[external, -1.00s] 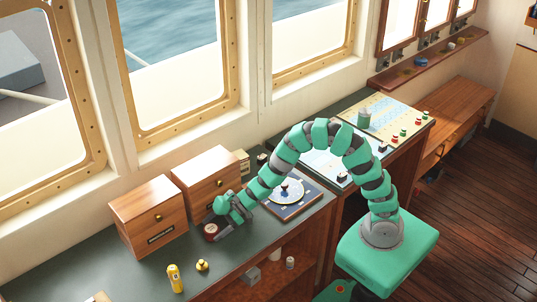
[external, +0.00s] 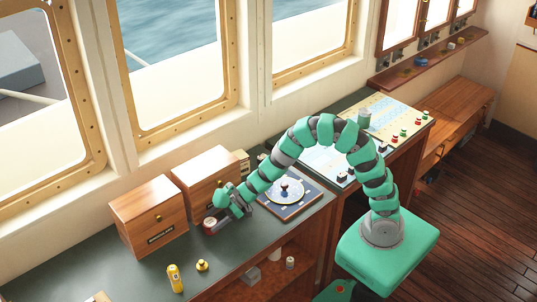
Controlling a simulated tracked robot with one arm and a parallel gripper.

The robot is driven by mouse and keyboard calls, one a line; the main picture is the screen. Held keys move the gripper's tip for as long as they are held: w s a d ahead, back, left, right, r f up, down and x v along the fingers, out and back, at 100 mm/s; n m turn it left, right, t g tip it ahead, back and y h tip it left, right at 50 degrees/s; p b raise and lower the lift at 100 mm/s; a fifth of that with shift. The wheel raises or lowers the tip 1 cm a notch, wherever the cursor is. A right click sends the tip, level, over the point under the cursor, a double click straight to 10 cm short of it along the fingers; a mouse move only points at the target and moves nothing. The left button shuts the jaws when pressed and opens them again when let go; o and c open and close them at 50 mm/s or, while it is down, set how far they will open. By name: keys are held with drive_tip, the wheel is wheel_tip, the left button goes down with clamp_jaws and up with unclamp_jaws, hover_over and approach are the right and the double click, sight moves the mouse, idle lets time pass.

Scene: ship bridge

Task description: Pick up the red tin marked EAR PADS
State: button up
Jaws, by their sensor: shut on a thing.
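The red tin (external: 210,224) is small and round with a dark red side. It shows at the end of my gripper (external: 219,220), in front of the right-hand wooden box on the dark green counter. My gripper is shut on the tin; the fingers partly hide it. Its marking is too small to read. I cannot tell for sure whether its underside is clear of the counter.
A dial board (external: 288,193) lies to the right. A yellow bottle (external: 175,278) and a small brass item (external: 202,265) stand in front. The counter (external: 235,258) is clear between them.

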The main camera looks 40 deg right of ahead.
drive_tip(key=s+d, duration=0.5)
drive_tip(key=s+d+r, duration=0.1)
drive_tip(key=s+d, duration=0.1)
drive_tip(key=shift+s+d+b, duration=0.15)
drive_tip(key=shift+d+b, duration=0.2)
drive_tip(key=shift+s+d+f+b, duration=0.1)
drive_tip(key=shift+s+d+b, duration=0.7)
drive_tip(key=shift+b, duration=0.35)
drive_tip(key=s+d+b, duration=0.1)
drive_tip(key=b, duration=0.2)
drive_tip(key=shift+s, duration=0.1)
drive_tip(key=b, duration=0.1)
drive_tip(key=s+d+b, duration=0.1)
drive_tip(key=b, duration=0.1)
drive_tip(key=shift+d+r, duration=0.15)
drive_tip(key=shift+r, duration=0.1)
